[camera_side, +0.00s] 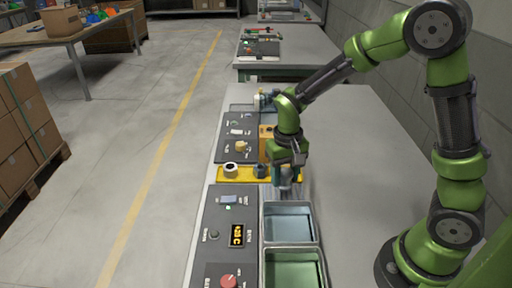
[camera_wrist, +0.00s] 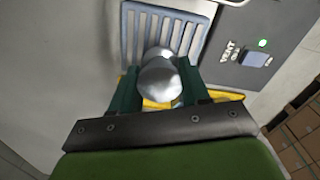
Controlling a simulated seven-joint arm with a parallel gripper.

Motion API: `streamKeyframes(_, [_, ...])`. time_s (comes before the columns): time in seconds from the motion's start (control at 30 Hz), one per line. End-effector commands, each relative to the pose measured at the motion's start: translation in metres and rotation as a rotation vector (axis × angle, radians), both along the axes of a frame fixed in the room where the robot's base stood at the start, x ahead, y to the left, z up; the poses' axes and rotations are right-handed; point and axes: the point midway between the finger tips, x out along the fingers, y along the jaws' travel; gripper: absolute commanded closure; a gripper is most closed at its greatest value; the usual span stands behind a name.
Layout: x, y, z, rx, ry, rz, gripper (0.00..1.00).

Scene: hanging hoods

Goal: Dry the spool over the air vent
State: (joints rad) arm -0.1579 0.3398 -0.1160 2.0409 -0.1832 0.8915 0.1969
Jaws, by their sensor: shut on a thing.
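In the wrist view, a shiny silver spool (camera_wrist: 160,78) sits between the green fingers of my gripper (camera_wrist: 160,85), which is shut on it. Beyond the spool is the grey slatted air vent (camera_wrist: 190,22); the spool overlaps the vent's near part in this view. I cannot tell the height of the spool above the slats. A panel beside the vent reads VENT, with a blue-grey switch (camera_wrist: 256,59) and a lit green lamp (camera_wrist: 263,43). In the side view my gripper (camera_side: 287,172) points down behind the two trays, and the spool is mostly hidden by the fingers.
A yellow rack (camera_side: 228,180) holds a white ring-like piece (camera_side: 230,169) and a dark piece (camera_side: 260,171) left of my gripper. A blue-grey tray (camera_side: 288,207) and a green tray (camera_side: 293,252) stand in front. The bench's right side is clear.

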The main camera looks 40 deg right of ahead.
Motion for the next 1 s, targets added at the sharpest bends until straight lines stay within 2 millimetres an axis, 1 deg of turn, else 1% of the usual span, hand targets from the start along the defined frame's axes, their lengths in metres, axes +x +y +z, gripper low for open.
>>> streamKeyframes(1.0, [-0.0057, 0.0059, 0.0003, 0.000, -0.001, 0.001, 0.87])
